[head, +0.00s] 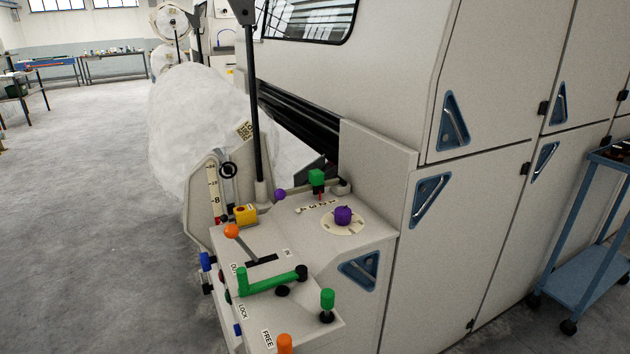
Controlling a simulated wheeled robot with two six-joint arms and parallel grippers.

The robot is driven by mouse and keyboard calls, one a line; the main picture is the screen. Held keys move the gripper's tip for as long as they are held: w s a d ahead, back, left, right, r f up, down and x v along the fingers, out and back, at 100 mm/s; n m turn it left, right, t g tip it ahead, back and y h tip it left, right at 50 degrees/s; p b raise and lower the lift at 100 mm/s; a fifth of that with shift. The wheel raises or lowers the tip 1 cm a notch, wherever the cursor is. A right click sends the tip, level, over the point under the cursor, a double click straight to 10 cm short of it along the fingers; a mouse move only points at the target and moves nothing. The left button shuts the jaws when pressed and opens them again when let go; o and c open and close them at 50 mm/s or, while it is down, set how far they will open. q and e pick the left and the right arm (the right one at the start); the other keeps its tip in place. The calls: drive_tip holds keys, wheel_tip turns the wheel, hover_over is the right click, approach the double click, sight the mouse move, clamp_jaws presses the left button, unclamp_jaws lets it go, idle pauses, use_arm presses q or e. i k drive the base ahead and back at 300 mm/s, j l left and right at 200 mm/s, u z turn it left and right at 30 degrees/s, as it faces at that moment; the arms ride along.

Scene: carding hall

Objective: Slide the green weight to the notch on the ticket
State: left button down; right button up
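A green block (317,177), which looks like the green weight, sits at the back of the machine's control console. A red pointer hangs under it, over a pale strip with letters (317,206). The letter under the pointer is too small to read for certain. A small cream ticket (244,130) with dark print is on the large white fibre roll (190,125); its print is not legible. Neither of my grippers is in the head view.
The console (370,235) carries a purple knob on a round dial (343,217), a yellow box (245,214), an orange-knobbed lever (232,231), a green crank (270,284) and a green-topped knob (327,300). A black post (256,110) rises behind. A blue cart (585,270) stands right.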

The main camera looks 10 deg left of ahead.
sight(316, 177)
drive_tip(key=i+j, duration=0.1)
drive_tip(key=j, duration=0.3)
drive_tip(key=i+j, duration=0.1)
drive_tip(key=j, duration=0.3)
drive_tip(key=j+u, duration=0.1)
drive_tip(key=j, duration=0.35)
drive_tip(key=i+j, duration=0.2)
drive_tip(key=j, duration=0.2)
drive_tip(key=i+j+u, duration=0.1)
drive_tip(key=j, duration=0.3)
drive_tip(key=i+j, duration=0.1)
drive_tip(key=j, duration=0.3)
drive_tip(key=i+j, duration=0.1)
drive_tip(key=j, duration=0.25)
drive_tip(key=u, duration=0.05)
